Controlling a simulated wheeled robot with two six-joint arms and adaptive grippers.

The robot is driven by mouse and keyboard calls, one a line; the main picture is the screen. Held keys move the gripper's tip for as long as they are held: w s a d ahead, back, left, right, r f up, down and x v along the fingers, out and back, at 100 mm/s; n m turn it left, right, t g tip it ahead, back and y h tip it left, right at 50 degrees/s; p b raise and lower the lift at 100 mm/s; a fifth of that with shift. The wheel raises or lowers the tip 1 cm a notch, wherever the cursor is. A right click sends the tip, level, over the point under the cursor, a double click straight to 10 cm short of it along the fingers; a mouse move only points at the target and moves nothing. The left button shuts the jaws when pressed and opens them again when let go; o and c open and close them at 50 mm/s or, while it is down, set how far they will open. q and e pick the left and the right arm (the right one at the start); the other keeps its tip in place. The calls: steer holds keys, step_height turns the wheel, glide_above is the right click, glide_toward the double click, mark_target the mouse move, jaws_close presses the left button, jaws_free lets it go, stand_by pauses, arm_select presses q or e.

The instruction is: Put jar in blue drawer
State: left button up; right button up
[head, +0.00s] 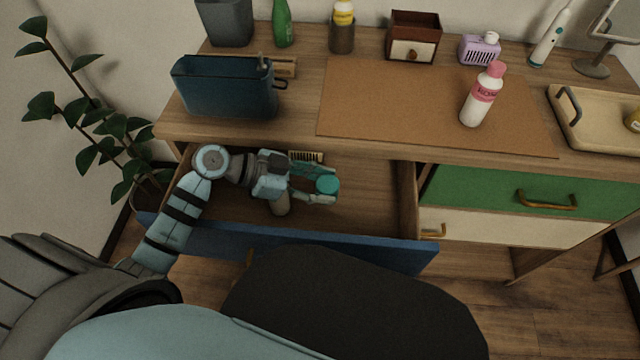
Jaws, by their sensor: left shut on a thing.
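The blue drawer (330,249) is pulled open under the left part of the dresser, its blue front towards me. My left gripper (318,184) reaches into the space of the drawer from the left. It is shut on the jar (328,185), whose round teal top shows between the fingers. The jar's lower part is mostly hidden, and I cannot tell whether it touches the drawer floor. My right gripper is not in view.
A comb-like item (306,156) lies at the drawer's back, and a tan cylindrical item (281,205) shows below the gripper. A blue bin (225,88), a pink-capped bottle (482,95) and a tray (585,135) stand on the dresser. A green drawer (480,190) is closed at right.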

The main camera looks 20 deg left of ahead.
arm_select(q)
steer(key=shift+s+f, duration=0.25)
steer(key=shift+f, duration=0.2)
steer(key=o, duration=1.2)
steer(key=shift+s+f, duration=0.1)
steer(key=shift+s, duration=0.05)
steer(key=shift+r, duration=0.3)
steer(key=shift+r+p, duration=0.5)
steer(key=shift+p, duration=0.15)
steer(key=p+v, duration=0.1)
steer(key=v, duration=1)
steer(key=shift+w+a+r+p, duration=0.25)
steer(key=shift+a+p, duration=0.05)
steer(key=shift+a, duration=0.15)
steer(key=shift+r, duration=0.1)
